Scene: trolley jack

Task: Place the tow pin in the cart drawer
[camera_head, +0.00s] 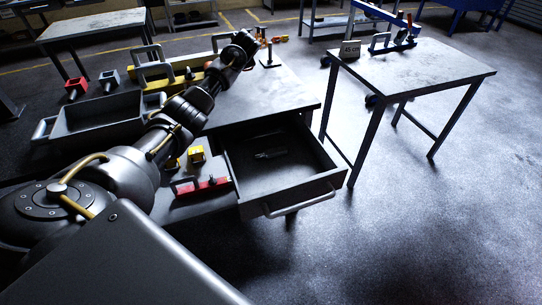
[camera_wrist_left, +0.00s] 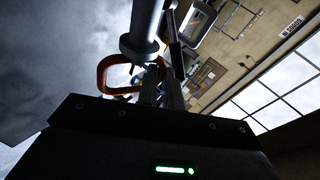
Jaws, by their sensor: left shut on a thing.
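My left arm reaches over the cart top, and its gripper (camera_head: 244,44) is at the far side of the cart, small and dark in the head view. In the left wrist view my left gripper (camera_wrist_left: 162,84) is shut on what looks like the tow pin (camera_wrist_left: 142,38), a grey rod with a wide collar and an orange loop beside the fingers. The exact grip is partly hidden. The cart drawer (camera_head: 318,187) is pulled open at the cart's front right, well nearer than the gripper. A small dark metal item (camera_head: 270,154) lies inside it. My right gripper is not in view.
A grey tray (camera_head: 98,118), a red-handled tool (camera_head: 201,187) and yellow blocks (camera_head: 196,154) are on the cart's left part. A black upright piece (camera_head: 270,56) stands near the gripper. A separate table (camera_head: 420,72) with a blue jack stands right. Most of the drawer floor is clear.

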